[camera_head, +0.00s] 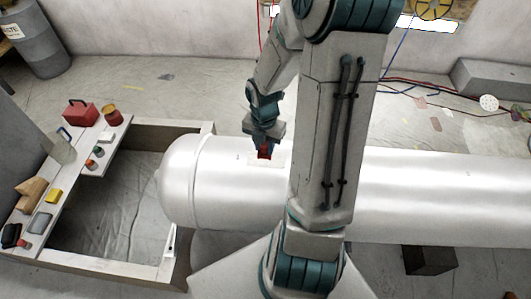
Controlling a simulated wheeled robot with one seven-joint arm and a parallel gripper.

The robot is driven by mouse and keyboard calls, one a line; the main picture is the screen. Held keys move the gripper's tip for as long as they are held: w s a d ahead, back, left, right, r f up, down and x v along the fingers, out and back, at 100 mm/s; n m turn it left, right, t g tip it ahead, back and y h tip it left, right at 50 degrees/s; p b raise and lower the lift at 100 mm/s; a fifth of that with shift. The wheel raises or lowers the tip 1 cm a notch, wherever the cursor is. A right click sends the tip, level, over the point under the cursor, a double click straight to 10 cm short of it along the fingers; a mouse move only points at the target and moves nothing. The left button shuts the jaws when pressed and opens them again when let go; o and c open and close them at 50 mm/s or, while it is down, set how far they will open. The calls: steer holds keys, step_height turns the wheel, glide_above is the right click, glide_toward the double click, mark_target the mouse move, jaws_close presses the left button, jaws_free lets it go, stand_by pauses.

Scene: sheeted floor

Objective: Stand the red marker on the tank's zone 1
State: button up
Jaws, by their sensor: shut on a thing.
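The white tank (213,178) lies on its side across the floor, its rounded end to the left. My gripper (264,147) points down at the tank's upper side, left of my arm's column. It is shut on the red marker (265,153), a small dark red piece showing just below the jaws. The marker is over a pale patch (255,162) on the tank. I cannot tell whether it touches the surface. A tiny dark mark shows left of the patch, too small to read, so I cannot confirm the zone number.
A pale frame-like bench (105,262) at left carries a red toolbox (80,112), cups and several small items. A grey barrel (35,45) stands at the far left. A grey block (490,78) and cables lie at the back right. My arm hides part of the tank.

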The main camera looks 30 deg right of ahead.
mark_target(265, 151)
steer(key=shift+w+d+f, duration=0.65)
steer(key=shift+w+f, duration=0.1)
steer(key=shift+w, duration=0.05)
steer(key=shift+f+b, duration=0.75)
steer(key=shift+f, duration=1.1)
steer(key=shift+f, duration=0.2)
steer(key=o, duration=1)
